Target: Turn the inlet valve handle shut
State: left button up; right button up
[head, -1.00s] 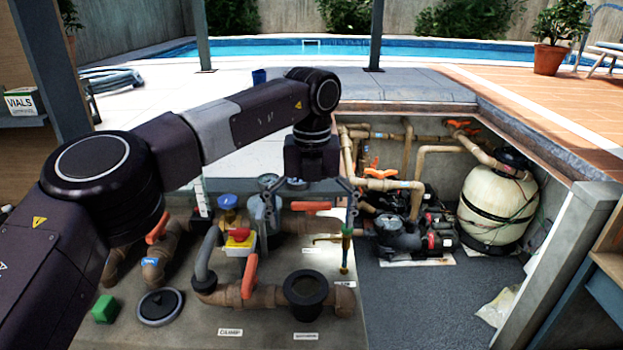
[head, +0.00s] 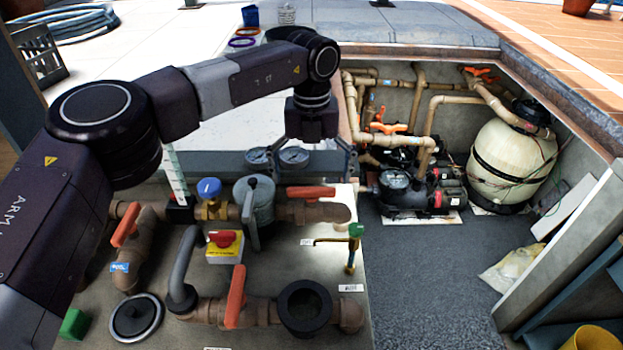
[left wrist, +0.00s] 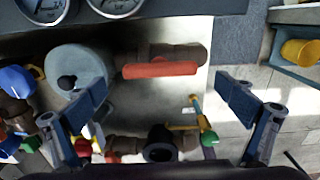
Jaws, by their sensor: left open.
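Three orange-red lever handles show on the bench pipework in the head view: one at the back right (head: 311,192), one at the left by a blue tag (head: 126,224), and one upright at the front (head: 235,297). The tags are too small to read, so I cannot tell which is the inlet valve. My left gripper (head: 313,165) is open and empty above the back-right handle, fingers pointing down. In the left wrist view, that handle (left wrist: 160,69) lies crosswise between the spread fingers (left wrist: 165,100), apart from them. My right gripper is not in view.
A green-handled tap (head: 355,230) stands right of the handle. Two gauges (head: 293,156), a grey canister (head: 255,200) and a blue knob (head: 209,187) are close by. A red knob on a yellow box (head: 224,240) is in front. The pit with pump and tank (head: 513,160) lies right.

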aim_at(311, 194)
pick_arm(q)
notch_tip(311, 194, down, 2)
jog(key=shift+w+f, duration=0.1)
jog(key=shift+w, duration=0.05)
jog(key=shift+f, duration=0.25)
jog(key=c, duration=1.2)
jog(key=shift+o, duration=0.2)
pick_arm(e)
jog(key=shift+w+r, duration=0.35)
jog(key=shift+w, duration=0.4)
